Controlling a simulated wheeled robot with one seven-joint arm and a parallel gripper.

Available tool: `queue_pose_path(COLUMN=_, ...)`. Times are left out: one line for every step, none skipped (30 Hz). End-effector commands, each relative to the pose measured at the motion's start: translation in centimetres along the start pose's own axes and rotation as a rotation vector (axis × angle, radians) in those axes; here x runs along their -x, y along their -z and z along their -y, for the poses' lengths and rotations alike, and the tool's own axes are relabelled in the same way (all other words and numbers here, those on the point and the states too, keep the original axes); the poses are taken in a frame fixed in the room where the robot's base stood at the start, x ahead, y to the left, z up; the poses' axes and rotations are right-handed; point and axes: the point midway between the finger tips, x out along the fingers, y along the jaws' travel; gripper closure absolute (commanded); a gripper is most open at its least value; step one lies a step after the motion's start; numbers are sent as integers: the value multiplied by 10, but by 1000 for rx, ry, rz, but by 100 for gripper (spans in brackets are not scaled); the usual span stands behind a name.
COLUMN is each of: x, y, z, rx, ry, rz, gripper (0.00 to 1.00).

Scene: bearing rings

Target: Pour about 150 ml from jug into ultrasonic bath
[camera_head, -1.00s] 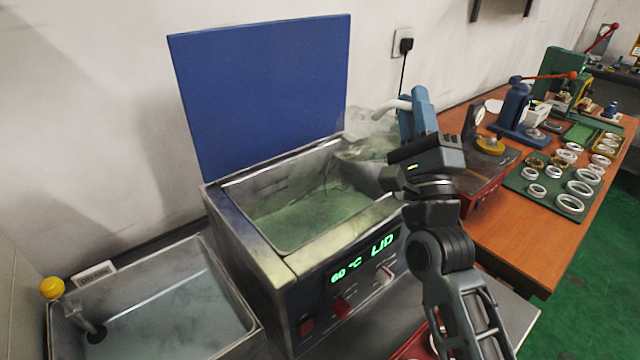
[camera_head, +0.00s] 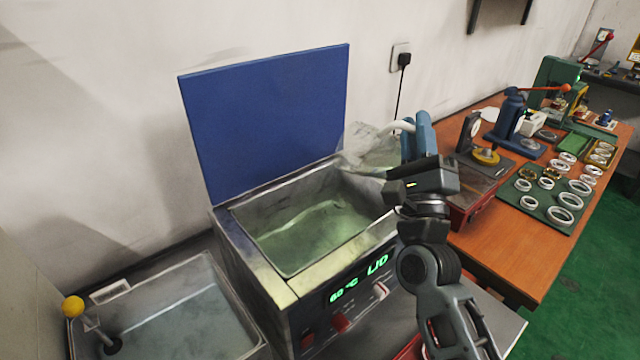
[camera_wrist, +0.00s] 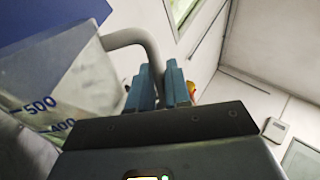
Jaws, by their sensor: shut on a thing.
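The clear jug (camera_head: 372,150) hangs above the back right edge of the ultrasonic bath (camera_head: 262,268), with greenish liquid inside. My gripper (camera_head: 412,122) is shut on the jug's pale handle (camera_head: 401,126), to the right of the jug body. In the wrist view, the jug (camera_wrist: 80,95) shows 500 and 400 marks, slanted, and its handle (camera_wrist: 135,36) runs to my blue fingers (camera_wrist: 160,82). The bath is open, holds greenish liquid (camera_head: 310,232) with a pale rippled outline, and its display reads 60 °C and LID. I see no clear stream from the jug.
The blue lid (camera_head: 265,120) stands upright behind the bath. A steel sink (camera_head: 185,310) with a yellow-knobbed lever (camera_head: 73,307) is at left. A wooden bench (camera_head: 490,240) at right holds presses and a green mat (camera_head: 545,200) with several rings.

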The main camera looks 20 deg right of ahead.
Motion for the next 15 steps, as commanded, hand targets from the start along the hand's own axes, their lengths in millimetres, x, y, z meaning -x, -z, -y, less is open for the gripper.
queue_pose_path(x=-6, y=-2, z=6, rx=-21, ry=-1, rz=-21, gripper=100)
queue_pose_path(x=-6, y=0, z=6, rx=-40, ry=-1, rz=-40, gripper=100)
queue_pose_path(x=-6, y=3, z=6, rx=-63, ry=-2, rz=-65, gripper=100)
queue_pose_path(x=-2, y=6, z=3, rx=-78, ry=-1, rz=-79, gripper=100)
queue_pose_path(x=-2, y=8, z=2, rx=-90, ry=0, rz=-91, gripper=100)
queue_pose_path(x=-1, y=10, z=2, rx=-102, ry=-1, rz=-104, gripper=100)
queue_pose_path(x=-1, y=11, z=1, rx=-110, ry=-1, rz=-112, gripper=100)
queue_pose_path(x=-1, y=12, z=1, rx=-114, ry=-1, rz=-117, gripper=100)
queue_pose_path(x=-1, y=12, z=1, rx=-116, ry=-1, rz=-120, gripper=100)
queue_pose_path(x=-1, y=12, z=1, rx=-116, ry=-1, rz=-121, gripper=100)
queue_pose_path(x=-1, y=12, z=0, rx=-118, ry=-1, rz=-122, gripper=100)
queue_pose_path(x=0, y=13, z=0, rx=-123, ry=-2, rz=-127, gripper=100)
queue_pose_path(x=0, y=14, z=-1, rx=-130, ry=-2, rz=-132, gripper=100)
queue_pose_path(x=0, y=14, z=-2, rx=-136, ry=-2, rz=-138, gripper=100)
queue_pose_path(x=1, y=16, z=-3, rx=-146, ry=-4, rz=-148, gripper=100)
